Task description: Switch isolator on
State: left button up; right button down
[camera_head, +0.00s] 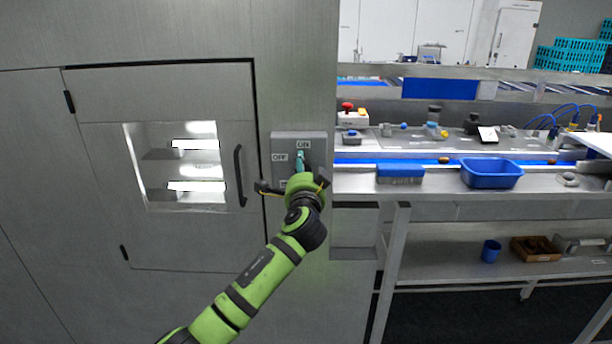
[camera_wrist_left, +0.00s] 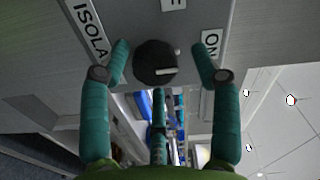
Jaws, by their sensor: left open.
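The isolator panel (camera_head: 284,141) is a grey box on the steel cabinet front, with an ON label at its top and OFF at its left. My left gripper (camera_head: 301,165) is in front of it and hides the switch in the head view. In the left wrist view, the black round knob (camera_wrist_left: 148,60) sits between the open teal fingertips (camera_wrist_left: 160,62), with gaps visible on both sides. Its white mark points right, roughly toward the side of the ON label (camera_wrist_left: 212,43). The OFF label (camera_wrist_left: 173,5) is cut off at the top. My right gripper is not in view.
A cabinet door with a lit window (camera_head: 186,205) and black handle (camera_head: 240,176) is left of the panel.

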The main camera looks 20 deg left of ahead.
pick_arm(q)
jog(key=v, duration=1.2)
notch_tip(320, 180, down, 15)
jog(key=w+g+h+b, duration=0.1)
jog(key=w+g+b, duration=0.1)
jog(key=s+a+f+n+g+h+b, duration=0.15)
jog(key=s+f, duration=0.25)
jog(key=f, duration=0.8)
jog(key=s+f+g+b, duration=0.1)
jog(key=s+f+g, duration=0.25)
jog(key=f, duration=0.85)
jog(key=s+f+g+h+b, duration=0.15)
jog(key=s+f, duration=0.25)
jog(key=f, duration=0.8)
jog(key=s+a+f+n+g+b, duration=0.2)
jog(key=s+f+n+g+b, duration=0.15)
jog(key=s+f, duration=1.45)
jog(key=s+f+n+g, duration=0.1)
jog(key=s+f, duration=0.2)
jog(key=s, duration=0.5)
jog(key=s+a+f+n+g+b, duration=0.1)
jog(key=s+f, duration=0.3)
jog(key=s, duration=0.5)
jog(key=s+f+n+g+h+b, duration=0.1)
jog(key=s+f, duration=0.3)
jog(key=s, duration=0.5)
jog(key=shift+a+n+g, duration=0.25)
jog(key=shift+n+g, duration=0.05)
jog(key=shift+g, duration=0.4)
jog(key=shift+s+f, duration=0.15)
